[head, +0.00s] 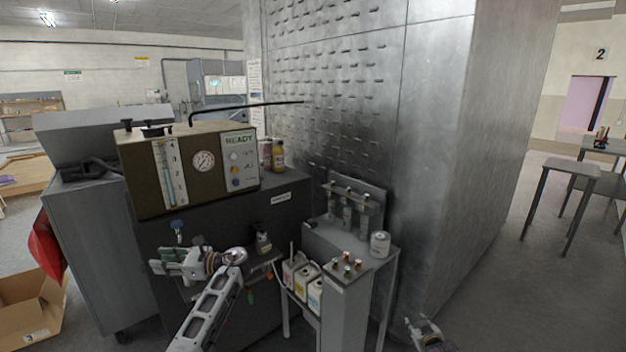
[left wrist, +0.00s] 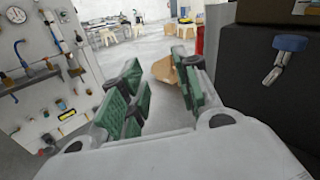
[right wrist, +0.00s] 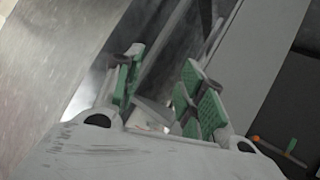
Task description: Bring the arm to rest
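My left gripper (head: 170,262) is in front of the dark cabinet in the head view, its fingers pointing left. In the left wrist view its green-padded fingers (left wrist: 156,88) stand apart with nothing between them. My right gripper (head: 424,328) is low at the bottom edge of the head view, near the foot of the metal wall. In the right wrist view its green-padded fingers (right wrist: 160,85) are apart and empty. The olive washer unit (head: 148,185) with a gauge and a READY label stands above and behind my left gripper. A blue-topped valve (left wrist: 289,43) shows at right in the left wrist view.
A small metal stand (head: 345,308) with bottles and fittings is between my grippers. A white can (head: 380,244) stands on it. A large metal wall (head: 440,130) rises behind. A cardboard box (head: 30,308) lies on the floor at left. Open floor (head: 500,270) extends at right.

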